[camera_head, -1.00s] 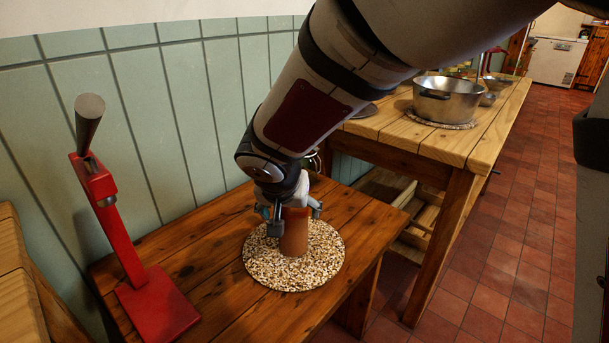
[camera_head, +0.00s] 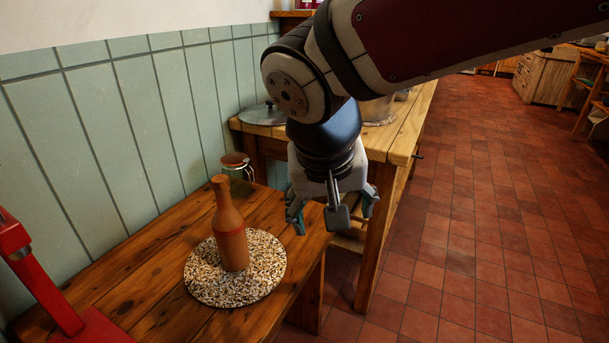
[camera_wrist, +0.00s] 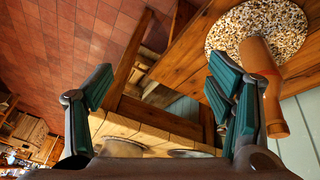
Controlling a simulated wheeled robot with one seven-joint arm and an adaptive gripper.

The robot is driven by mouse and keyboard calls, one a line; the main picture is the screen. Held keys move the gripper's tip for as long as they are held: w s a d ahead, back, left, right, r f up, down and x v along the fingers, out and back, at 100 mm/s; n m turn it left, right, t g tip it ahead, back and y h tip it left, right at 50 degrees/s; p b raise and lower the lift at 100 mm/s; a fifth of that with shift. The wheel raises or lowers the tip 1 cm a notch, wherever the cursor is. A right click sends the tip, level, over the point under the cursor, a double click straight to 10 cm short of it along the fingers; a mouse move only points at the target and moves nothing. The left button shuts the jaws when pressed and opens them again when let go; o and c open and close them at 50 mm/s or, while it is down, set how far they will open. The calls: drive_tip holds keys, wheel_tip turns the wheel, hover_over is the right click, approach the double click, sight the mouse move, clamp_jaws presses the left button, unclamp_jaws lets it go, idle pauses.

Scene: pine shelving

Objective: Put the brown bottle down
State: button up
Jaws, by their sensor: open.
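The brown bottle (camera_head: 230,228) stands upright on a round speckled mat (camera_head: 268,282) on the low wooden table. My gripper (camera_head: 338,222) is open and empty, apart from the bottle, to its right and above the table's right edge. In the wrist view the bottle (camera_wrist: 265,75) shows at the right, beside the right-hand finger, with its base on the mat (camera_wrist: 240,18). The open fingers of my gripper (camera_wrist: 160,115) have nothing between them.
A red stand (camera_head: 45,280) is on the table at the left. A higher pine table (camera_head: 400,145) with a lid (camera_head: 262,114) and a pot is behind my gripper. Tiled floor (camera_head: 460,240) is open at the right.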

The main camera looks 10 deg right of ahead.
drive_tip(key=s+d+f+g+y, duration=0.1)
drive_tip(key=s+d+g, duration=0.1)
drive_tip(key=s, duration=0.9)
drive_tip(key=s+d+f+n+g+y, duration=0.1)
drive_tip(key=s+d, duration=0.4)
drive_tip(key=s, duration=0.6)
drive_tip(key=shift+g, duration=0.4)
drive_tip(key=shift+s, duration=0.1)
wheel_tip(320, 180, up, 27)
drive_tip(key=t+p, duration=0.3)
drive_tip(key=p, duration=2.2)
drive_tip(key=shift+d+t, duration=0.3)
drive_tip(key=shift+t, duration=0.1)
